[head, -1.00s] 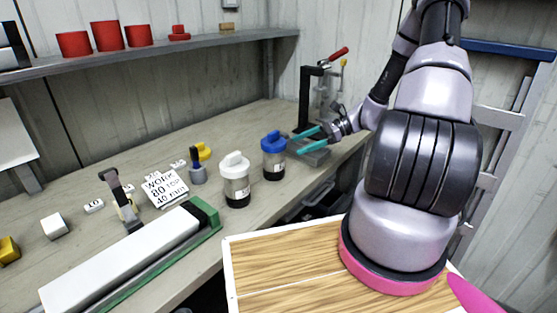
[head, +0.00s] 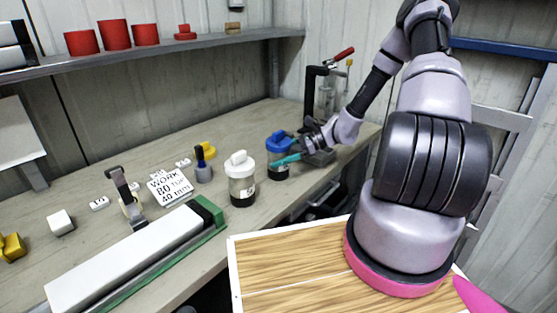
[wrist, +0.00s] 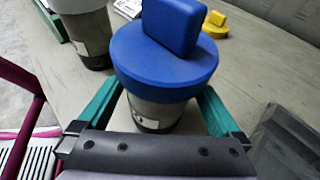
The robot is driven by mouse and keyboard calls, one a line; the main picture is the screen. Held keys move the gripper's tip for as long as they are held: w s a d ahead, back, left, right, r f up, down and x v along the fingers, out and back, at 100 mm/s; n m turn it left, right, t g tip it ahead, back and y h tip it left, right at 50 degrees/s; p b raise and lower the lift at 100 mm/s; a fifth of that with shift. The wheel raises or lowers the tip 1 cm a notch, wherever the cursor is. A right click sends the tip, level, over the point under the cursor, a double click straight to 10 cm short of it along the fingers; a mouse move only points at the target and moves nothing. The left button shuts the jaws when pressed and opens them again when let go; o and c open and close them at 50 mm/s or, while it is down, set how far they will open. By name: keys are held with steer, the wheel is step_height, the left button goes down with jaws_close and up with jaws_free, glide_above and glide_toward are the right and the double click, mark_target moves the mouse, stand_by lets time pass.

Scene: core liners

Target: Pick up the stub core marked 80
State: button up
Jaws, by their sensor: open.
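A canister with a blue lid (head: 279,144) stands upright on the bench. My gripper (head: 285,160) is at it, with teal fingers open. In the wrist view the blue lid (wrist: 165,60) is close, and the grey body (wrist: 160,113) sits between my gripper's fingers (wrist: 160,92); I cannot tell whether they touch it. A similar canister with a white lid (head: 241,180) stands to its left. A white card (head: 170,187) reads "WORK 80" and "40 mm". I cannot read an 80 on either canister; their labels are too small.
A long white bar in a green holder (head: 130,255) lies along the bench's front. A clamp stand with a red handle (head: 318,90) is behind my gripper. Small tools, blocks and tags lie at left. Red cups (head: 113,35) stand on the shelf (head: 180,48).

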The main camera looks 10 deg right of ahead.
jaws_close()
